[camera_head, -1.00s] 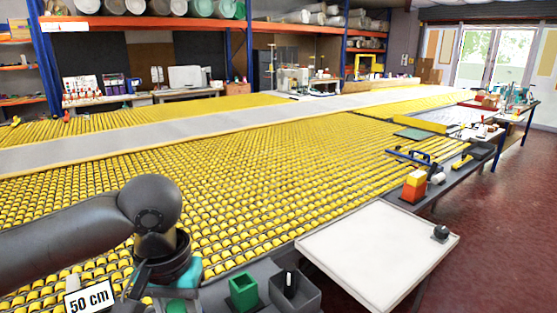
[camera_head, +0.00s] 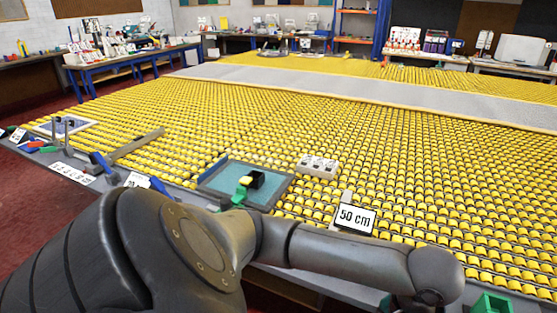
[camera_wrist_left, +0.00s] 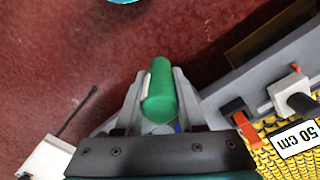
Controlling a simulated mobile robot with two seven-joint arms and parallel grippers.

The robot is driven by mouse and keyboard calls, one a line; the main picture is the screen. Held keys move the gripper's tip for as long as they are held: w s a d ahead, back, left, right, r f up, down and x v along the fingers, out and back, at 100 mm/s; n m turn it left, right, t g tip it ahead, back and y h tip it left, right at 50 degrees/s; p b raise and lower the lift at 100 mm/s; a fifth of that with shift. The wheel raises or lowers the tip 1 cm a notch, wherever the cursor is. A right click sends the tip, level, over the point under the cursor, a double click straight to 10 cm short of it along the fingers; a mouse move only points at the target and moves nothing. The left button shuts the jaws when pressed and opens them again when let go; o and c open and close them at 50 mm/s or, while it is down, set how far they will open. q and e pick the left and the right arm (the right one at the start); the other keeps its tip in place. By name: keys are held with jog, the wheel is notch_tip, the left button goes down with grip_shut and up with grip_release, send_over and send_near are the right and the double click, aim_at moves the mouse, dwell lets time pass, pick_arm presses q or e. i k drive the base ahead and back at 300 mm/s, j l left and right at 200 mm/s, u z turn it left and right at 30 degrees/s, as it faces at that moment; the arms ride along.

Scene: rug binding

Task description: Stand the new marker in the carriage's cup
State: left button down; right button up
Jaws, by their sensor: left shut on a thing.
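My left gripper (camera_wrist_left: 160,84) is shut on a green cylinder (camera_wrist_left: 160,100), which looks like the marker, between its two grey fingers in the left wrist view. Dark red floor shows behind it. In the head view my left arm reaches across the bottom, and its gripper is hidden at the lower edge. A green square cup (camera_head: 490,304) is partly cut off at the bottom right; I cannot tell whether it is the carriage's cup. My right gripper is not in view.
A "50 cm" sign (camera_head: 355,218) stands beyond my forearm; it also shows in the wrist view (camera_wrist_left: 296,140). A white block (camera_head: 317,167) sits on the yellow roller table (camera_head: 430,165). Tools lie along the left edge.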

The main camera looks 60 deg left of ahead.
aim_at(255, 183)
jog(key=k+j, duration=0.1)
jog(key=j, duration=0.25)
jog(key=k+j, duration=0.1)
jog(key=j, duration=0.25)
jog(key=k+j, duration=0.1)
jog(key=j, duration=0.25)
jog(key=k+j, duration=0.1)
jog(key=j, duration=0.55)
jog(key=k+j, duration=0.1)
jog(key=j, duration=1.15)
jog(key=k+u, duration=0.05)
jog(key=k, duration=0.05)
